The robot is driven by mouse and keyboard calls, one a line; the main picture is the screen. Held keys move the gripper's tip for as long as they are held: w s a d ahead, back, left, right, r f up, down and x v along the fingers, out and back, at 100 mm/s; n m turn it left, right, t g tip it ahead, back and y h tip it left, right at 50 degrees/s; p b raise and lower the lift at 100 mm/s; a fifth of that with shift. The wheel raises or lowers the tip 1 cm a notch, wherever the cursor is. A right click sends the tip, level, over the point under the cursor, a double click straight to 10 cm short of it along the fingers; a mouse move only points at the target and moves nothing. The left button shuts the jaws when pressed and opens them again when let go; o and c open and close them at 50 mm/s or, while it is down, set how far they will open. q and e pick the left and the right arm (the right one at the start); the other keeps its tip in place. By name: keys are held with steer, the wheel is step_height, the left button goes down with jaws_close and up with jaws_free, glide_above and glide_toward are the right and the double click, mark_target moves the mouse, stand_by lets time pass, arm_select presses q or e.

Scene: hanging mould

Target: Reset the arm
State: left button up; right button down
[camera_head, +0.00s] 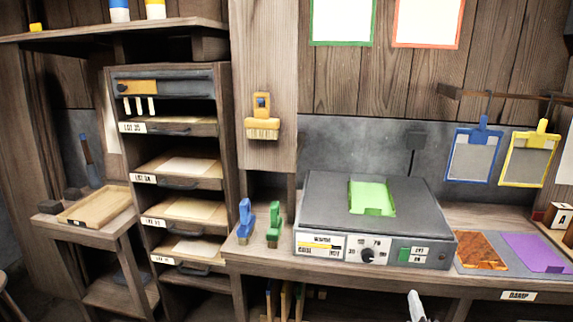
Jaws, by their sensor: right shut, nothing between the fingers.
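The tip of my right gripper (416,306) shows at the bottom edge, right of centre, as a small pale shape. It is shut and empty, in front of the workbench (375,280) and below the grey machine. The rest of my right arm is out of the frame. My left gripper is not in view.
The grey machine (325,215) with a green sheet (371,198) stands on the bench. Orange (482,250) and purple (537,252) sheets lie to its right. Blue (473,158) and yellow (528,158) moulds hang above. A drawer rack (222,165) stands left.

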steer(key=s+a+f+m+g+y, duration=0.1)
steer(key=s+a+f+m+g, duration=0.35)
steer(key=s, duration=0.45)
steer(key=s+a+f+m+g+y, duration=0.2)
steer(key=s+a+f+m+g, duration=0.15)
steer(key=s+a, duration=0.4)
steer(key=s+a+f+m+g+y, duration=0.1)
steer(key=s+a+f+m+g, duration=0.3)
steer(key=s, duration=0.6)
arm_select(q)
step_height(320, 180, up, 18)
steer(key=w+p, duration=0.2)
steer(key=p, duration=1.3)
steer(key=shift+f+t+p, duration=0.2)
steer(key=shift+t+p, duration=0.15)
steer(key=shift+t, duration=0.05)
arm_select(e)
step_height(320, 180, up, 18)
steer(key=shift+w+a+f+t+y, duration=0.15)
steer(key=shift+w+f+t+y, duration=0.05)
steer(key=shift+f+t+y, duration=0.1)
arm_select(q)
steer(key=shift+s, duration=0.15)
arm_select(e)
steer(key=shift+s, duration=0.1)
